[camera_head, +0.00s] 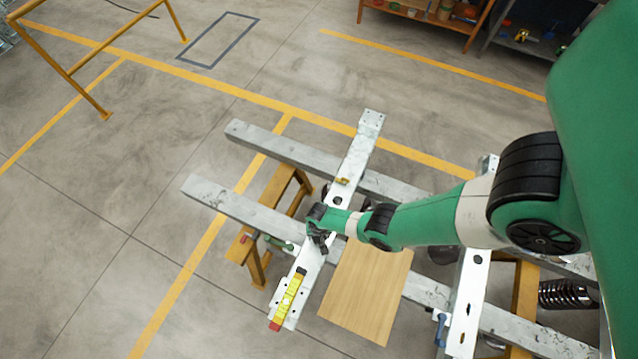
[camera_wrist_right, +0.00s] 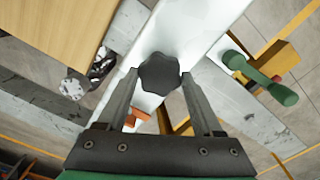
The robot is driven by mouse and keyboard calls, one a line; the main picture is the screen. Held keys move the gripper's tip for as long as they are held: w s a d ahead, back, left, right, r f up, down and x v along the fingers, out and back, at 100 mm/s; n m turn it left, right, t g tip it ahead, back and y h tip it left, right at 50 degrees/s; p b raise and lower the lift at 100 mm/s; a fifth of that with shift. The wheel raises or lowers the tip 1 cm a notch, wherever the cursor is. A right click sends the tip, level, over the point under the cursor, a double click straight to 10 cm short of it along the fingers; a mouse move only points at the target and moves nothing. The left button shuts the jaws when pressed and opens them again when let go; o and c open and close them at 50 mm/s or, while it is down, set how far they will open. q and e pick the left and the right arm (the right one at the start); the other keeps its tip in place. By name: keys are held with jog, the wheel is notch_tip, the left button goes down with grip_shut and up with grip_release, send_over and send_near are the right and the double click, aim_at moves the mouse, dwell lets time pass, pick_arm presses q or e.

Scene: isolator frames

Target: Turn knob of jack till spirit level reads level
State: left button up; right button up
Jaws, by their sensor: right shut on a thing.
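The black lobed knob (camera_wrist_right: 160,73) of the jack sits on the pale metal crossbeam in the right wrist view. My right gripper (camera_wrist_right: 159,78) has a finger on each side of it and is shut on it. In the head view my right gripper (camera_head: 318,230) is over the crossbeam (camera_head: 357,155) and hides the knob. The yellow spirit level (camera_head: 287,300) with a red end lies along the near end of the same crossbeam. Its bubble is too small to read. The jack's body is hidden. My left gripper is not in view.
Two long grey rails (camera_head: 225,205) run under the crossbeam, on yellow trestles (camera_head: 263,232). A wooden board (camera_head: 365,290) lies right of the crossbeam. A second crossbeam (camera_head: 467,300) with a blue handle (camera_head: 440,328) stands farther right. A green-handled clamp (camera_wrist_right: 262,82) is near the knob.

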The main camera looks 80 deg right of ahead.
jog(key=n, duration=0.3)
jog(key=shift+n, duration=0.4)
jog(key=n, duration=0.3)
jog(key=shift+n, duration=0.3)
jog(key=n, duration=0.3)
jog(key=shift+n, duration=2.2)
jog(key=o, duration=1.4)
jog(key=shift+c, duration=0.2)
